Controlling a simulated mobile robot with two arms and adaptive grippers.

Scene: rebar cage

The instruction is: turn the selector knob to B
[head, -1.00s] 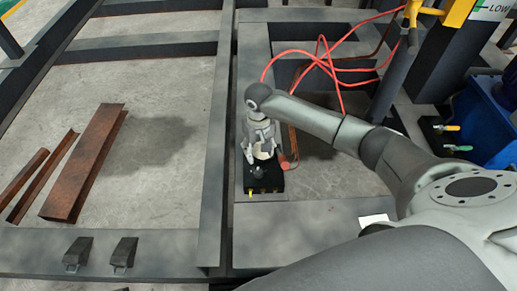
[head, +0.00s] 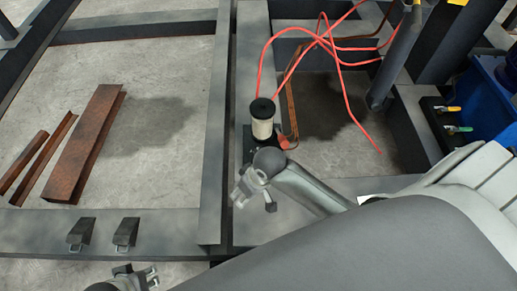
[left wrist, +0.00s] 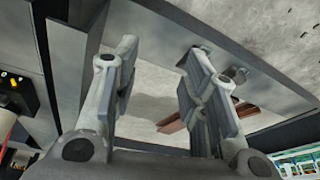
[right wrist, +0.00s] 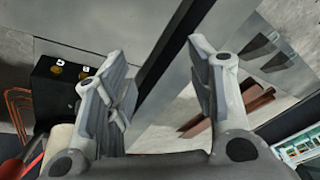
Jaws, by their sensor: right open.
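A black box (right wrist: 58,95) stands at the left in the right wrist view, with two brass-coloured knobs (right wrist: 57,71) and small white marks beside them that I cannot read surely. Which way the knobs point is too small to tell. In the head view the box (head: 248,143) is mostly hidden by a cream cylinder with a black top (head: 262,120) and by my right arm. My right gripper (head: 252,197) is open and empty, apart from the box on its near side. My left gripper (head: 133,279) is at the bottom edge; the left wrist view shows its fingers apart and empty (left wrist: 160,55).
Red hoses (head: 325,40) loop behind the cylinder. Dark steel beams (head: 215,130) frame the floor. Rusty steel pieces (head: 90,140) lie at the left, with two dark wedge-shaped blocks (head: 125,231) on the front beam. A blue container (head: 490,95) is at the right.

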